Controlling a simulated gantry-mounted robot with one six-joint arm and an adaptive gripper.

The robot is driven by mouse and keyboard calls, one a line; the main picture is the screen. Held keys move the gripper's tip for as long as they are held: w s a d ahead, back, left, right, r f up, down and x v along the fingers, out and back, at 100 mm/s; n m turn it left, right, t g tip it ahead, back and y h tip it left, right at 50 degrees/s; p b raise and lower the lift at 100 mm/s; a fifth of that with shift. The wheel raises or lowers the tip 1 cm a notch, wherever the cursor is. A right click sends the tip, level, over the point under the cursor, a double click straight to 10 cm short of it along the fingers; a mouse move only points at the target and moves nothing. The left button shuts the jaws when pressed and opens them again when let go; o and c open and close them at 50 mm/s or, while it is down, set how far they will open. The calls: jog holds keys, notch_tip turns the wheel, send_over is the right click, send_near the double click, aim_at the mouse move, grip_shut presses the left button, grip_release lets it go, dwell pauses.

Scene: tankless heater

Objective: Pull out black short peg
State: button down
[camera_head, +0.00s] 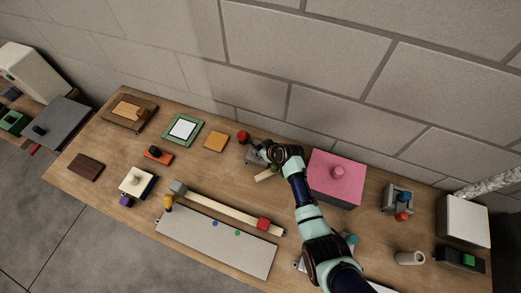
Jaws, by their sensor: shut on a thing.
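My gripper (264,153) is at the back middle of the wooden table, beside a small grey block fixture (252,159). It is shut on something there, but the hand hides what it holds. I cannot make out a black short peg at the fingertips. A short black piece (153,151) stands on an orange block (161,157) at the left of the table, well apart from my gripper. A red round knob (242,136) is just left of my gripper, and a light tan piece (265,175) lies below it.
A pink box (337,180) stands close to the right of my gripper. An orange square (215,140) and a green-framed square (183,130) lie to the left. A long beam (225,208) and grey plate (215,245) are in front. The block wall is behind.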

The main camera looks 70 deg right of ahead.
jog(key=shift+r+p, duration=0.95)
jog(key=shift+r, duration=0.15)
dwell(0.3)
jog(key=shift+r+p, duration=2.6)
jog(key=shift+r, duration=0.4)
